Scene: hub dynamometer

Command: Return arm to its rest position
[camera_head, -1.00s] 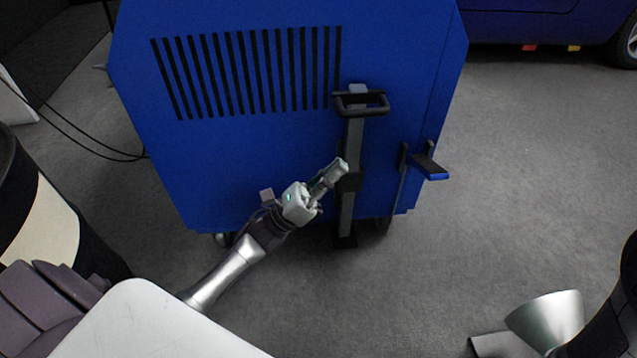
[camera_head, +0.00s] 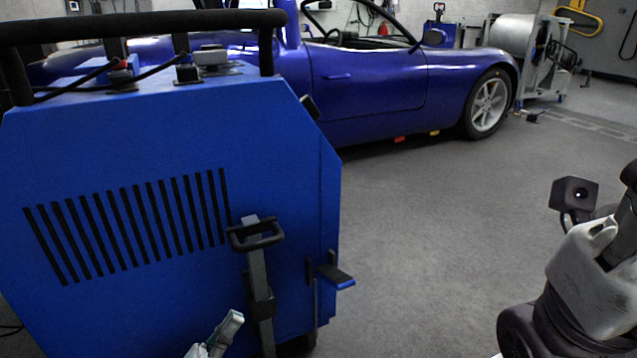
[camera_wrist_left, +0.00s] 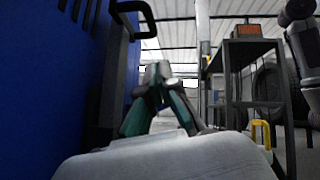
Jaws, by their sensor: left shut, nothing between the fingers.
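My left gripper (camera_head: 232,320) shows at the bottom edge of the head view, low in front of the blue cabinet (camera_head: 160,270). It is just left of the cabinet's upright dark post (camera_head: 258,275), with a small gap seen in the picture. In the left wrist view its two fingers (camera_wrist_left: 159,72) meet at the tips, with nothing between them. Most of the left arm is below the head view. Part of my right arm (camera_head: 590,275), with a small camera box, stands at the right edge; I see no fingers on it.
The post has a black handle (camera_head: 257,235), and a blue pedal-like lever (camera_head: 335,276) sticks out to its right. A blue car (camera_head: 400,85) stands behind. Grey floor (camera_head: 430,220) is clear between cabinet and right arm. A dark shelf rack (camera_wrist_left: 240,60) shows in the wrist view.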

